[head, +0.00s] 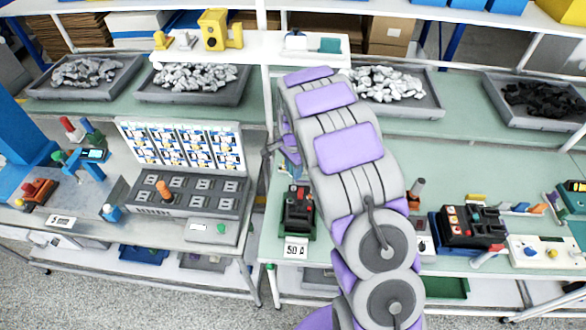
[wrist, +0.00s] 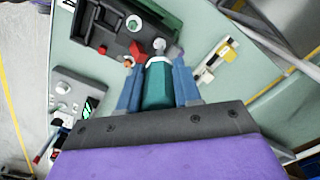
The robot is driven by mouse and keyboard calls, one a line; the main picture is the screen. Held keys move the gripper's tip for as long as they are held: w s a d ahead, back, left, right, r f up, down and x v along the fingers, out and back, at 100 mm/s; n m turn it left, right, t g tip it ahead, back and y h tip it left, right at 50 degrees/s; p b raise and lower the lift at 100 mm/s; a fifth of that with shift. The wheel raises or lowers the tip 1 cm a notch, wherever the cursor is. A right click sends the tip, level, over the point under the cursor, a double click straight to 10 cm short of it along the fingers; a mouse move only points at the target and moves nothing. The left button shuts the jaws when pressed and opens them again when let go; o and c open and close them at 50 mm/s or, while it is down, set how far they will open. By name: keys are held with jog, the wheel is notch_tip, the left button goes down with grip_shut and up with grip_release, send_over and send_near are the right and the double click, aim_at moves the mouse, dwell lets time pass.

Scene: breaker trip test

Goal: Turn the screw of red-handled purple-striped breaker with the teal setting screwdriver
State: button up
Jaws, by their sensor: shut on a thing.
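My gripper (wrist: 158,66), with two blue fingers, is shut on a teal-handled screwdriver (wrist: 157,88) in the wrist view. The screwdriver points away toward a dark breaker (wrist: 104,25). A red handle (wrist: 137,48) shows beside the screwdriver's far end. Whether the tip touches a screw cannot be told; no purple stripe is clear. In the head view a black breaker (head: 298,213) with a red part stands behind a "50 A" card, left of my arm. My arm hides most of the gripper and the screwdriver there.
A grey test panel (head: 190,196) with an orange knob stands on the left bench. Another black breaker unit (head: 472,228) sits to the right of my arm. Bins (head: 195,84) of loose parts line the back. Green bench top (head: 460,165) is partly clear at right.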

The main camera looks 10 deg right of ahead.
jog(key=shift+r+p, duration=0.6)
jog(key=shift+r, duration=1.9)
jog(key=shift+f, duration=0.1)
